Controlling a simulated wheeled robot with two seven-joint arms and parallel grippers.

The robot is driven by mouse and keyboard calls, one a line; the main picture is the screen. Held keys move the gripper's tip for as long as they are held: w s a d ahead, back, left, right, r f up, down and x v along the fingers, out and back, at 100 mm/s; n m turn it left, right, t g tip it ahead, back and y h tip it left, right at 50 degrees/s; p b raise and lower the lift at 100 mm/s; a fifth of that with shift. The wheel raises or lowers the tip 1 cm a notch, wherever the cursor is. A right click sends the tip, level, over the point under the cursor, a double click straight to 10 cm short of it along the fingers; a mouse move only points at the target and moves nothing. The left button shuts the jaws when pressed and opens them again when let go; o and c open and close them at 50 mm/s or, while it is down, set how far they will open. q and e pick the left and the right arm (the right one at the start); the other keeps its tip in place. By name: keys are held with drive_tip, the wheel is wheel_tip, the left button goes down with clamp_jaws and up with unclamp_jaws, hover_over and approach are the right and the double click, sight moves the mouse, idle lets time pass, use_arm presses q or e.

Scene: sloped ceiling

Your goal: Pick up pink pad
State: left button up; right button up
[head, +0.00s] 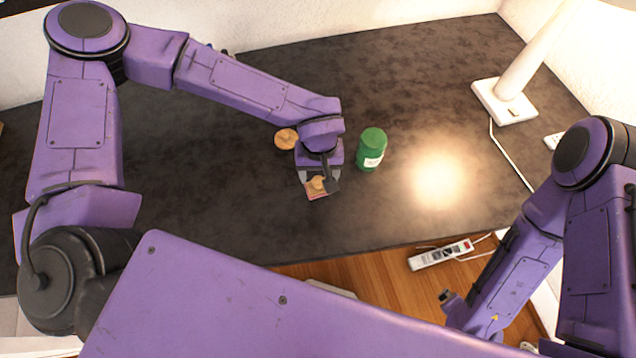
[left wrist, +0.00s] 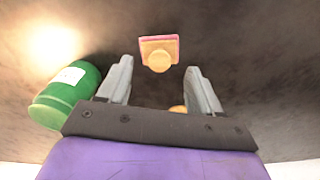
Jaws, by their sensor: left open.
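The pink pad (head: 318,194) lies on the dark table, partly hidden under my left gripper in the head view. In the left wrist view the pink pad (left wrist: 145,42) is a small square with a tan-orange face, and a round orange piece (left wrist: 159,62) sits on or over it. My left gripper (head: 319,184) is open above the table. In the left wrist view its fingers (left wrist: 160,78) stand apart with the pad beyond their tips, roughly centred between them. My right gripper (head: 447,297) shows small and dark at the lower right, away from the table top.
A tan disc (head: 286,139) lies behind the gripper. A white lamp (head: 505,101) stands at the back right. A power strip (head: 440,254) lies below the table edge.

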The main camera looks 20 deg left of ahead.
sight(319, 180)
use_arm(q)
drive_tip(key=f, duration=0.2)
drive_tip(key=w+f+p, duration=0.1)
drive_tip(key=f, duration=0.2)
drive_tip(key=shift+w+a+f, duration=0.25)
drive_tip(key=shift+f, duration=0.05)
drive_tip(key=shift+s+r, duration=0.15)
drive_tip(key=shift+s, duration=0.25)
drive_tip(key=c, duration=0.4)
clamp_jaws()
use_arm(e)
drive_tip(key=shift+w+r, duration=0.25)
drive_tip(key=shift+r, duration=0.5)
drive_tip(key=shift+d, duration=0.1)
